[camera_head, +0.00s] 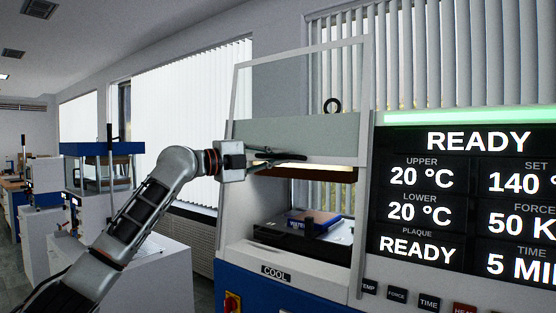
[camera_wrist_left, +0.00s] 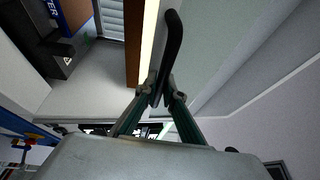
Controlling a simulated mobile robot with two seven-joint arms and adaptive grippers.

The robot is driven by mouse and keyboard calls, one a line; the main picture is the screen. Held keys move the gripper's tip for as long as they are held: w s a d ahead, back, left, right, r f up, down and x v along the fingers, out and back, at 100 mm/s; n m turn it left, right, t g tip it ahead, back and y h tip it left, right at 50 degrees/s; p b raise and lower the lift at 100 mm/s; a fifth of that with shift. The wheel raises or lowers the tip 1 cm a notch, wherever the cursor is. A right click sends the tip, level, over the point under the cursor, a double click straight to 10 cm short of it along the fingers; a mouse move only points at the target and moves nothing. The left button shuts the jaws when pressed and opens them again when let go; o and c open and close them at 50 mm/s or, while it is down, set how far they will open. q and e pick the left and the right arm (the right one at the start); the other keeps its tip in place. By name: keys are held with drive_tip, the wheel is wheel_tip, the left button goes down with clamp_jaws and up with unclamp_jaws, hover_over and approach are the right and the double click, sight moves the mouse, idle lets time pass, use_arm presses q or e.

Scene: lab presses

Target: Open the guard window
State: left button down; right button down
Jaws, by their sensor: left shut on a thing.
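The guard window (camera_head: 300,52) is a clear pane in a thin pale frame on the front of the press. In the head view it stands raised, its top edge well above the press body. The press opening below it is uncovered. My left gripper (camera_head: 272,158) comes in from the left at the window's lower edge, shut on the dark handle. In the left wrist view the black bar handle (camera_wrist_left: 172,50) passes between the two fingertips of the gripper (camera_wrist_left: 160,95). The fingers partly hide the handle in the head view. My right gripper is out of view.
A display panel (camera_head: 460,190) reading READY stands at the right. Another press with a blue top (camera_head: 100,149) stands at the left behind my arm.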

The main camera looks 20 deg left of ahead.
use_arm(q)
drive_tip(key=shift+r, duration=0.1)
drive_tip(key=c, duration=2.1)
unclamp_jaws()
drive_tip(key=shift+c, duration=0.2)
drive_tip(key=shift+a, duration=0.1)
drive_tip(key=v, duration=1.2)
drive_tip(key=shift+w, duration=0.1)
